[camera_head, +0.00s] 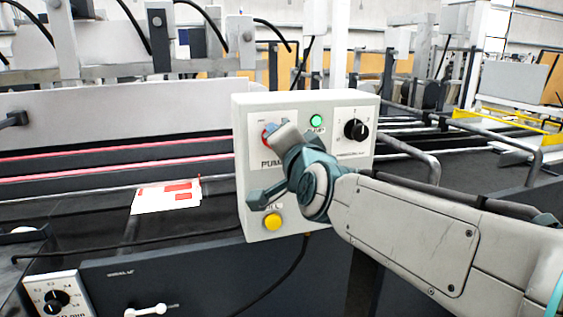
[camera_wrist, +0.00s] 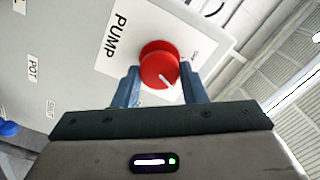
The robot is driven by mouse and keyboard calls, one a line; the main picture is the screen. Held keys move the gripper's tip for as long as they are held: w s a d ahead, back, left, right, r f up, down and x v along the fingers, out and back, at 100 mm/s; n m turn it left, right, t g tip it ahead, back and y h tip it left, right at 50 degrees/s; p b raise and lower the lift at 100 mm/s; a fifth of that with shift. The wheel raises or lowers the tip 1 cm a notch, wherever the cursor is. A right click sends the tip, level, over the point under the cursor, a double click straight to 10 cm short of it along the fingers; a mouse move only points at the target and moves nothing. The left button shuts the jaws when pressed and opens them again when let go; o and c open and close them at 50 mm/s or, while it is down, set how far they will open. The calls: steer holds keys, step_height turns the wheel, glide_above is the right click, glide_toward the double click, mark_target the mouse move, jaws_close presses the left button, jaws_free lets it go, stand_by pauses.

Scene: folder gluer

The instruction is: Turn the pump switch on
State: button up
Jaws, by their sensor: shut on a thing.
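The pump switch is a round red knob (camera_wrist: 158,62) with a white pointer line, on a white plate labelled PUMP. In the wrist view the line points toward the lower right of the picture. In the head view only a bit of the red knob (camera_head: 267,131) shows; my gripper covers the rest. My gripper (camera_head: 280,135) is at the knob, its two blue-grey fingers (camera_wrist: 160,80) on either side, shut on it. The grey control box (camera_head: 300,222) bears the switch. A green lamp (camera_head: 316,121) on it looks lit.
The box also has a black rotary knob (camera_head: 356,130) at right and a yellow button (camera_head: 272,222) below. In the wrist view a blue knob (camera_wrist: 8,130) shows at left. Rails (camera_head: 410,155) run right of the box. A printed card (camera_head: 166,195) lies left.

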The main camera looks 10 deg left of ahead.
steer(key=shift+f+m+b, duration=0.1)
steer(key=shift+m+b, duration=0.95)
steer(key=shift+m, duration=0.45)
steer(key=o, duration=1)
steer(key=shift+c, duration=0.2)
